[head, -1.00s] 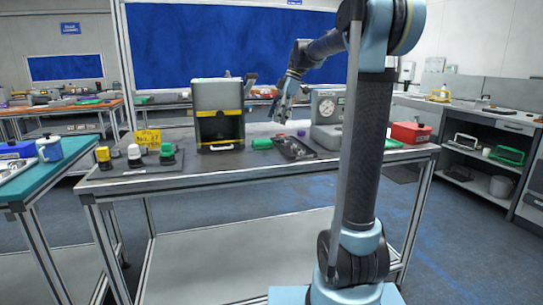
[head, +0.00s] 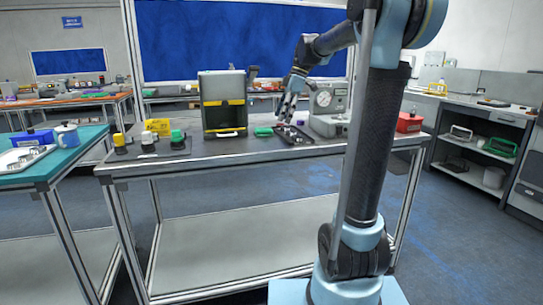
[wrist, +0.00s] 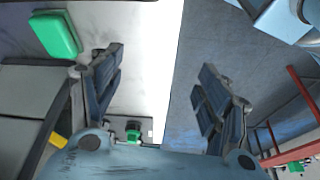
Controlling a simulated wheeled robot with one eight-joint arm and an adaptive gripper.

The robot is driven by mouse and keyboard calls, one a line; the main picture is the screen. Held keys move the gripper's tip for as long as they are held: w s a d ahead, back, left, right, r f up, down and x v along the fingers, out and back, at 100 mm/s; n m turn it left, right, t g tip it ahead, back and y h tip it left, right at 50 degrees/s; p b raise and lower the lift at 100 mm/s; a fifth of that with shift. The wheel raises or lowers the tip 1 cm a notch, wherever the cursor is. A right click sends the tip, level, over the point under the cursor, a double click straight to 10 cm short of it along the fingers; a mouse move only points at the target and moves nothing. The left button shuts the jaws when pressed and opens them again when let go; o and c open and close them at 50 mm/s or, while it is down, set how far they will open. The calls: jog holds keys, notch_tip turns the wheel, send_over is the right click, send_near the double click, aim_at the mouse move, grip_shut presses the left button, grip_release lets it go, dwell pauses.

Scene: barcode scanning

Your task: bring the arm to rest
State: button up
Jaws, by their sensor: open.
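My gripper (head: 284,112) hangs from my raised arm above the back part of the grey workbench (head: 205,154), pointing down. In the wrist view my gripper (wrist: 160,60) has its two dark fingers wide apart with nothing between them. A dark tray (head: 291,134) with small items lies on the bench below the gripper. A green block (head: 263,132) lies just left of the tray; a green block (wrist: 56,35) also shows at the upper left of the wrist view.
A grey and black box-shaped station (head: 222,88) stands left of the gripper. A grey gauge unit (head: 328,115) stands right of it. Button units (head: 148,140) and a yellow sign (head: 158,125) are at bench left. A red box (head: 410,122) sits right. Floor at right is open.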

jog(key=s+d+f+m+t+h, duration=0.1)
jog(key=s+d+f+m, duration=0.3)
jog(key=s+f, duration=0.5)
jog(key=s+d+f+m+t+h, duration=0.1)
jog(key=s+d+f+m, duration=0.4)
jog(key=s+f+m, duration=0.3)
jog(key=s+d+f+m+t+h, duration=0.1)
jog(key=s+d+f+m, duration=0.4)
jog(key=s+f, duration=0.5)
jog(key=s+m+h, duration=0.1)
jog(key=s, duration=0.2)
jog(key=shift+s+d+f+m, duration=0.2)
jog(key=shift+s+m, duration=0.05)
jog(key=shift+m, duration=0.15)
